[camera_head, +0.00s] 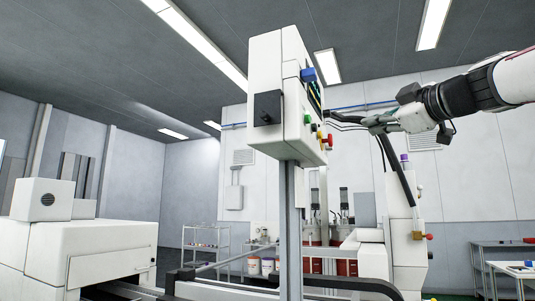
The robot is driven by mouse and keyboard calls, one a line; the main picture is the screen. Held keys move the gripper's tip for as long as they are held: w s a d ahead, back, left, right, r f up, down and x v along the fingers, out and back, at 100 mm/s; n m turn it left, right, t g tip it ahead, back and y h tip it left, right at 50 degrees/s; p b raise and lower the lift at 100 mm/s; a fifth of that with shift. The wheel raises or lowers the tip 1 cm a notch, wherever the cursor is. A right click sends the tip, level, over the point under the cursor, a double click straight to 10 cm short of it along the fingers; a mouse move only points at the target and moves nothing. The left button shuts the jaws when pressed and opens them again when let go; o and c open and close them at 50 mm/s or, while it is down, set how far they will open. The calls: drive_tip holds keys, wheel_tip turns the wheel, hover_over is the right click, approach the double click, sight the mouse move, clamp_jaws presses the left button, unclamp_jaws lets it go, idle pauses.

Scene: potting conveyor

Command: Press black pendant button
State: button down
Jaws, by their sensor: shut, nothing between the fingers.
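A white control box (265,65) stands on a grey post in the middle of the view. Its narrow right-hand face, seen at a steep angle, carries a dark screen (315,95), a blue part (308,75) and green, yellow and red buttons. A black square part with a knob (267,108) sits on its left face. No black button shows clearly on the button face. My gripper (329,116) reaches in from the right, its thin dark fingers shut and empty. Its tips are close to the right-hand face, near the screen and green button (307,119); I cannot tell whether they touch.
A white machine (105,250) stands at the lower left. A white column (405,240) with a black hose and red knob stands below my arm. Shelves (205,242) and tables (505,250) are farther back. The space above my arm is open.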

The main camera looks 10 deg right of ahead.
sight(315, 128)
drive_tip(key=shift+w+a, duration=0.1)
drive_tip(key=w+a+p, duration=0.2)
drive_tip(key=w+a, duration=0.2)
drive_tip(key=a, duration=0.3)
drive_tip(key=shift+w+a, duration=0.15)
drive_tip(key=shift+a, duration=0.05)
idle(0.3)
drive_tip(key=shift+a, duration=0.15)
idle(1.3)
drive_tip(key=shift+w+a+b, duration=0.2)
drive_tip(key=shift+a+b, duration=0.05)
drive_tip(key=shift+b, duration=0.05)
drive_tip(key=shift+w+a, duration=0.25)
drive_tip(key=shift+a, duration=0.15)
idle(0.8)
drive_tip(key=shift+s+d+b, duration=0.1)
drive_tip(key=shift+d+b, duration=0.05)
drive_tip(key=shift+b, duration=0.2)
drive_tip(key=shift+s+d+b, duration=0.4)
drive_tip(key=shift+d+b, duration=0.2)
drive_tip(key=shift+d, duration=0.1)
